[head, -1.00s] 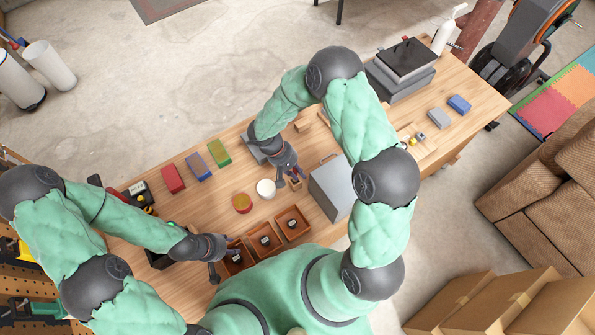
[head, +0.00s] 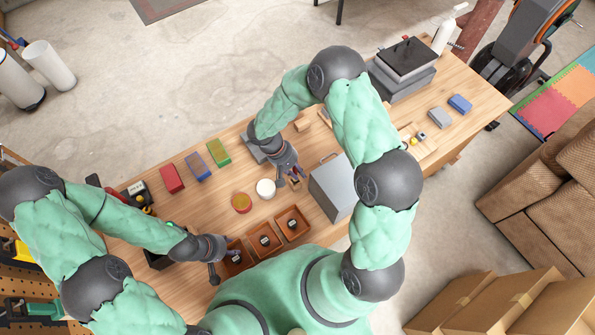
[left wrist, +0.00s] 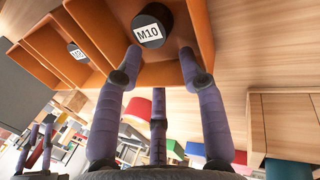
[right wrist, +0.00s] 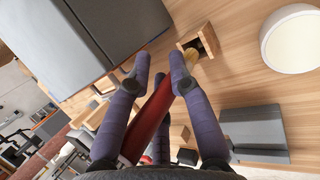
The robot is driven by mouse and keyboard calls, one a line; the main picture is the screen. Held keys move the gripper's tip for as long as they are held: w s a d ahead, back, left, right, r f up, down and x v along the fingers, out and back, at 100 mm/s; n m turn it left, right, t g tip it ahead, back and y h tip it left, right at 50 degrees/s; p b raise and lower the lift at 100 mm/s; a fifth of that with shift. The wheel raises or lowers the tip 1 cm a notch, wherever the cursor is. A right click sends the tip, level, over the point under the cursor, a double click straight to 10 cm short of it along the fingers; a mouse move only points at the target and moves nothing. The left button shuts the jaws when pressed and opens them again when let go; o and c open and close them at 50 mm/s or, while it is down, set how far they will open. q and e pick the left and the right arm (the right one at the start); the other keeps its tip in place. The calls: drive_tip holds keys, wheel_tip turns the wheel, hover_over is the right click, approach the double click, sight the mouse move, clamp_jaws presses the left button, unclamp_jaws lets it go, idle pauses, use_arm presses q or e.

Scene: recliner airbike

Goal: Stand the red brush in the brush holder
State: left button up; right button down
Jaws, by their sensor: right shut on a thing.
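The red brush shows in the right wrist view as a red handle (right wrist: 150,125) running between my right gripper's fingers (right wrist: 160,68). The gripper is shut on it. Its far end reaches toward a small open wooden box, the brush holder (right wrist: 208,38). A yellowish piece shows at the box's near edge; I cannot tell whether the brush end is inside or only beside it. In the head view my right gripper (head: 290,178) is between the white jar and the grey toolbox. My left gripper (left wrist: 160,62) is open, fingers apart, at an orange bin with a black M10 piece (left wrist: 152,25).
The grey toolbox (head: 332,188) stands close right of my right gripper. A white jar (head: 265,188) and an amber-topped round tin (head: 241,203) are to its left. Orange bins (head: 292,223) line the near edge. Red, blue and green blocks (head: 218,152) lie at the back left.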

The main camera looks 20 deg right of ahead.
use_arm(q)
drive_tip(key=shift+f+b, duration=0.65)
drive_tip(key=shift+f, duration=0.05)
use_arm(e)
drive_tip(key=shift+f, duration=0.65)
